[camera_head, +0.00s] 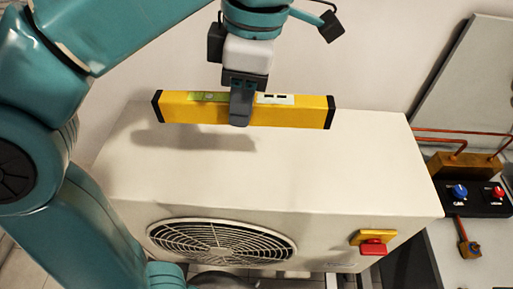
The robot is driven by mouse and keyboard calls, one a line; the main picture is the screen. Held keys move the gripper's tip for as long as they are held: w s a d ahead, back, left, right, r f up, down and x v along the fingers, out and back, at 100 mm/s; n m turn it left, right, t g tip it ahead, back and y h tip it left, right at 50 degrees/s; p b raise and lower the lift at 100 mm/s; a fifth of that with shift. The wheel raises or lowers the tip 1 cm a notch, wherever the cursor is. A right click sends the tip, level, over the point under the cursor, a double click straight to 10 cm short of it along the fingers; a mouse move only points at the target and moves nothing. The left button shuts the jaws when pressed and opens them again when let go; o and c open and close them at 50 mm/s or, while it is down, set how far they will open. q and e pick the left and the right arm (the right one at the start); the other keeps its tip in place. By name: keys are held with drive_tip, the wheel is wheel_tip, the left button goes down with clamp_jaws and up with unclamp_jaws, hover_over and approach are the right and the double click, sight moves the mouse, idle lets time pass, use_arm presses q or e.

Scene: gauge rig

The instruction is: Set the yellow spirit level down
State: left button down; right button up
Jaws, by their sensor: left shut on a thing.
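The yellow spirit level (290,114) is a long bar with black end caps and a green vial window. My left gripper (241,108) is shut on it near its middle and holds it roughly level, long side across the picture. It is above the back part of the cream outdoor unit's flat top (270,180), and a shadow lies on the top below and left of it. The level looks apart from the top. The far finger is hidden behind the level. My right gripper is not in view.
The unit's front has a round fan grille (220,241) and a red knob on a yellow plate (373,246). At right are copper pipes (460,132) and a black block with blue and red knobs (477,198). The unit's top is clear.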

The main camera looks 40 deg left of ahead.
use_arm(q)
drive_tip(key=b, duration=1.2)
hover_over(245, 188)
wheel_tip(245, 188, down, 13)
drive_tip(key=f, duration=0.2)
drive_tip(key=f+b, duration=0.1)
drive_tip(key=f, duration=0.3)
drive_tip(key=shift+d+b, duration=0.3)
drive_tip(key=shift+d, duration=0.1)
drive_tip(key=shift+f, duration=0.3)
drive_tip(key=shift+w, duration=0.2)
drive_tip(key=shift+s+f, duration=0.1)
drive_tip(key=shift+s, duration=0.1)
drive_tip(key=c, duration=1)
unclamp_jaws()
drive_tip(key=shift+o, duration=1.2)
drive_tip(key=shift+w+f, duration=0.1)
drive_tip(key=shift+w, duration=0.05)
